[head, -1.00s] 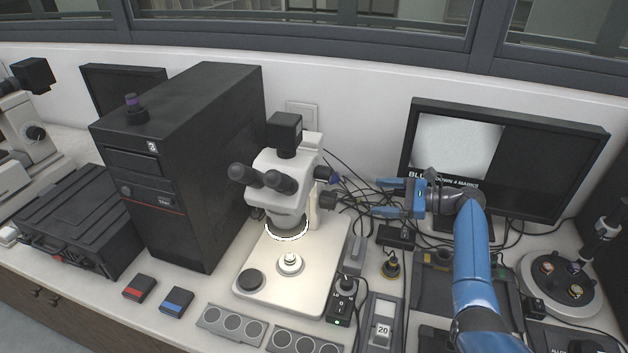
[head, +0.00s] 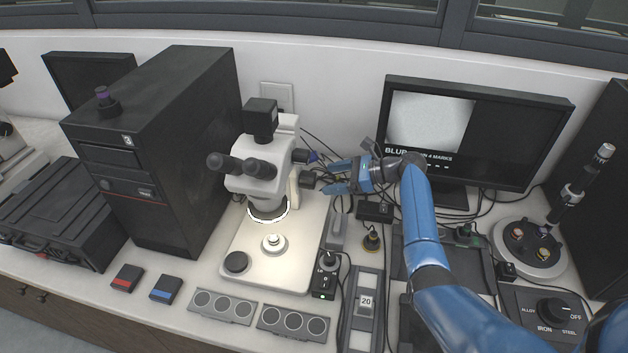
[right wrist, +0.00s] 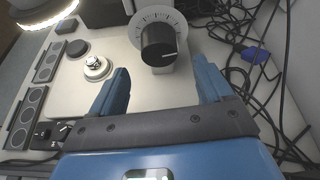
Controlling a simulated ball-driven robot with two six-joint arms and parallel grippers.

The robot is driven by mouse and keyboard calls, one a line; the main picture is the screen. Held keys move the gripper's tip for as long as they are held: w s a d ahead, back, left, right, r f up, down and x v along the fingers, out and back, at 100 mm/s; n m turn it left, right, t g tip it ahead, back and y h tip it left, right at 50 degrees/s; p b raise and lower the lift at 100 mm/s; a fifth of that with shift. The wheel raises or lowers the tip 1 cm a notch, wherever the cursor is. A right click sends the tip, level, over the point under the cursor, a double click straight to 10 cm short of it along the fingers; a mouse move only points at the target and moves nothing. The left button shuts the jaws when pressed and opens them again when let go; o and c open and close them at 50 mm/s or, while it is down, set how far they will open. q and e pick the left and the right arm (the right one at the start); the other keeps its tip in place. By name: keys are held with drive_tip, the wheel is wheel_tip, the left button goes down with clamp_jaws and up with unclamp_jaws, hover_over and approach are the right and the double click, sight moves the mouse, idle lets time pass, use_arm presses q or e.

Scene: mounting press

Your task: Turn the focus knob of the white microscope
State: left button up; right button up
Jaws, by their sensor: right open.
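The white microscope (head: 258,179) stands on a pale base plate with a lit ring under its head. Its black focus knob (head: 307,179) sticks out on the right side; in the right wrist view the knob (right wrist: 160,45) shows with a pale graduated dial behind it. My right gripper (head: 325,179) is open and empty, close to the knob at its right. In the right wrist view the two blue fingers (right wrist: 162,75) stand apart, with the knob beyond the gap between them. I cannot tell whether either finger touches it. My left gripper is not in view.
A black computer tower (head: 160,150) stands left of the microscope. A monitor (head: 470,140) reading BLUR stands behind my right arm. Loose black cables (right wrist: 240,40) lie right of the knob. A small control box (head: 325,280) and grey trays (head: 222,306) lie in front.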

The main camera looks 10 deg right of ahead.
sight(315, 181)
drive_tip(key=shift+x, duration=3.2)
drive_tip(key=c, duration=1)
